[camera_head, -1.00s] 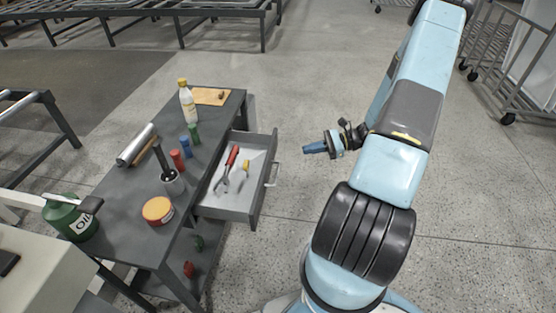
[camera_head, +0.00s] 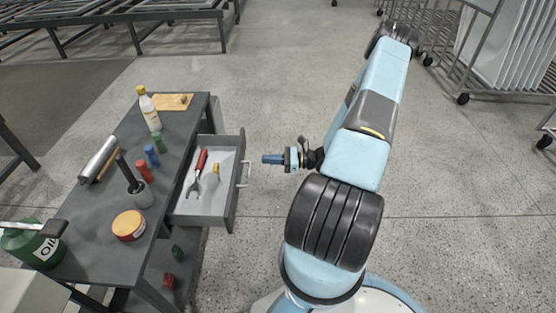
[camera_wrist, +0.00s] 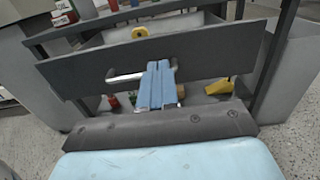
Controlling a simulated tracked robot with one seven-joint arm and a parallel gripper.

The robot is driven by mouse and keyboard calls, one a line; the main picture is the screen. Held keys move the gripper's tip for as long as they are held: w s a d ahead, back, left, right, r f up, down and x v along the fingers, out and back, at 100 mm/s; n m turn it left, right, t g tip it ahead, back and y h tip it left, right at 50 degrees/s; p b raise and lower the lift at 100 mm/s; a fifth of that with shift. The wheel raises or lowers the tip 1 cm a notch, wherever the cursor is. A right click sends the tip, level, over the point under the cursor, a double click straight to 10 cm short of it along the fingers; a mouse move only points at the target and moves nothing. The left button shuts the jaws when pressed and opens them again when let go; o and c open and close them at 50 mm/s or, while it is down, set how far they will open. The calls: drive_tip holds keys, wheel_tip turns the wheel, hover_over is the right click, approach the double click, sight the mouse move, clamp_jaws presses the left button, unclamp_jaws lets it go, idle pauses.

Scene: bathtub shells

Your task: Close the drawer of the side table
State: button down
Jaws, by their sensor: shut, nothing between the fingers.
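The dark grey side table (camera_head: 102,198) stands left of my arm in the head view. A metal bar handle (camera_head: 244,174) is on the drawer front. My gripper (camera_head: 266,159) is shut and empty, pointing left at the drawer front, with a small gap to the handle in the head view. In the wrist view the blue fingers (camera_wrist: 157,85) are together and overlap the drawer front (camera_wrist: 215,50) beside the handle (camera_wrist: 124,77); contact cannot be told.
Small items lie on the lower shelf. Open floor (camera_head: 440,200) lies to the right; wheeled racks stand at the back right.

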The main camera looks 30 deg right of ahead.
sight(239, 158)
drive_tip(key=x, duration=0.8)
drive_tip(key=shift+w, duration=0.1)
